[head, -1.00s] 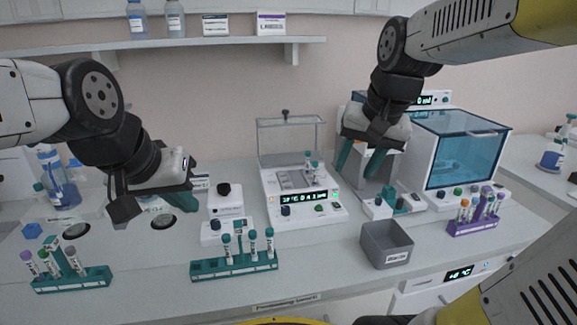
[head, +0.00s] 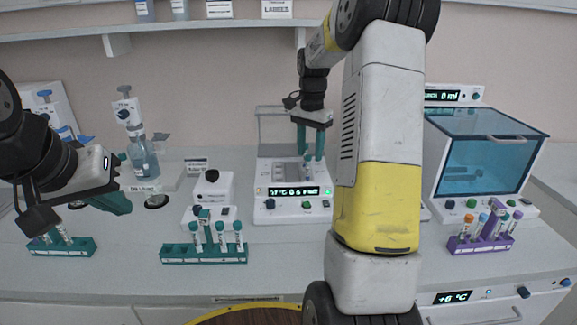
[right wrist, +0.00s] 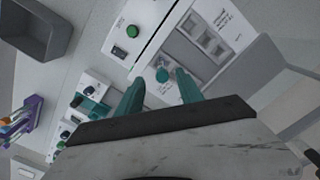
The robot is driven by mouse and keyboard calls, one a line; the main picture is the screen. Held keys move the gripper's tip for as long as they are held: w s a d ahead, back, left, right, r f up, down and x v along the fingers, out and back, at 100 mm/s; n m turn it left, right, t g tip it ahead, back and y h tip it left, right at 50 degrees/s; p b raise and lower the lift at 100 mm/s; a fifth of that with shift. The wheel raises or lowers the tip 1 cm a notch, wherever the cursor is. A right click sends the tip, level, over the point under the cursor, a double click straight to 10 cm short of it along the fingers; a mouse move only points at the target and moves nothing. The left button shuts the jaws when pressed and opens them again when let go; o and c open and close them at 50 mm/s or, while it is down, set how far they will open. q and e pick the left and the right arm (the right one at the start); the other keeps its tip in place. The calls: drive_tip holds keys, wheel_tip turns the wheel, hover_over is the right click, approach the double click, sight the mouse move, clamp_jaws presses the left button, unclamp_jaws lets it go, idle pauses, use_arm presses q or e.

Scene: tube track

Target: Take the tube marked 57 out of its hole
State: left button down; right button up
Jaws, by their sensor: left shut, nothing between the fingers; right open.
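No tube number is legible, so I cannot tell which tube is marked 57. My right gripper (head: 310,143) points down, open, over the white instrument with a lit display (head: 292,191). In the right wrist view a teal-capped tube (right wrist: 163,75) shows between and beyond the open fingers of my right gripper (right wrist: 162,92), standing at the instrument's top. Its body is mostly hidden. Several teal-capped tubes (head: 220,236) stand in the middle teal rack (head: 205,255). My left gripper (head: 115,202) is shut and empty above the counter at the left.
Another teal rack (head: 75,248) with tubes stands at the left. A purple rack (head: 480,245) with several tubes is at the right, before a blue-windowed cabinet (head: 485,160). A grey bin (right wrist: 42,35) shows in the right wrist view. My right arm hides part of the counter.

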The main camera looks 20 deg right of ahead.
sight(308, 160)
drive_tip(key=f, duration=0.5)
drive_tip(key=shift+a+f, duration=0.3)
drive_tip(key=shift+f, duration=0.1)
clamp_jaws()
